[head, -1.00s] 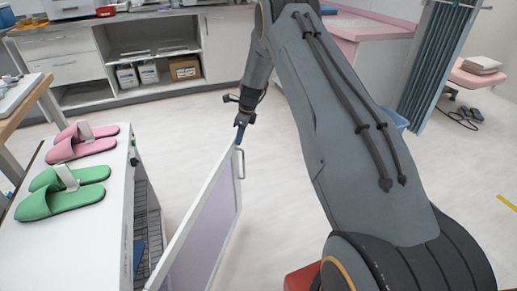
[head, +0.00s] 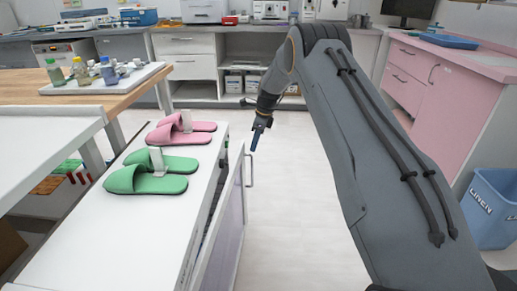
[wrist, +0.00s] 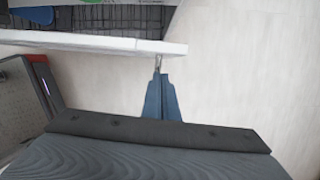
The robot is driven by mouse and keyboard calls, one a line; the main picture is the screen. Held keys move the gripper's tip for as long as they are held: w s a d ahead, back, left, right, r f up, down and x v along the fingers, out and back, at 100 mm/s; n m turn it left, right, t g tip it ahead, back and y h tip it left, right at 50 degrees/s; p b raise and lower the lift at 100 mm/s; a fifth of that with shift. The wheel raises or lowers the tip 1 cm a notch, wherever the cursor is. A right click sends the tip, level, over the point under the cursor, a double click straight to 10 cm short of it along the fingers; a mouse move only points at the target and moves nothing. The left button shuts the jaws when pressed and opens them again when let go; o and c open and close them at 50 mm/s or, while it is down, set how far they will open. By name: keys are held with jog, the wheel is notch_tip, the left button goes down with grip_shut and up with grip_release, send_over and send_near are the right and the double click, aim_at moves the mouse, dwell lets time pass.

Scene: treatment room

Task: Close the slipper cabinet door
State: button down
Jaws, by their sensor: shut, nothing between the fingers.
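The slipper cabinet (head: 75,240) is white, with green and pink slippers on its top. Its door (head: 226,235) stands ajar on the right side, with a narrow gap to the cabinet body. The door's handle (head: 250,170) sticks out near its far end. My gripper (head: 254,146) is shut and empty, at the door's far end near the handle. In the wrist view, the blue fingers (wrist: 158,78) point at the outer side of the door's white edge (wrist: 110,43), very close to it; I cannot tell whether they touch. Wire racks (wrist: 95,18) show inside the cabinet.
A wooden table with a bottle tray (head: 105,78) stands at the left. A counter with shelves (head: 240,55) runs along the back. A pink cabinet (head: 440,85) and a blue linen bin (head: 492,210) stand at the right. The floor beside the door is clear.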

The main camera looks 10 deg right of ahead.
jog(key=shift+w+a, duration=0.25)
jog(key=shift+a, duration=0.2)
jog(key=shift+d, duration=0.15)
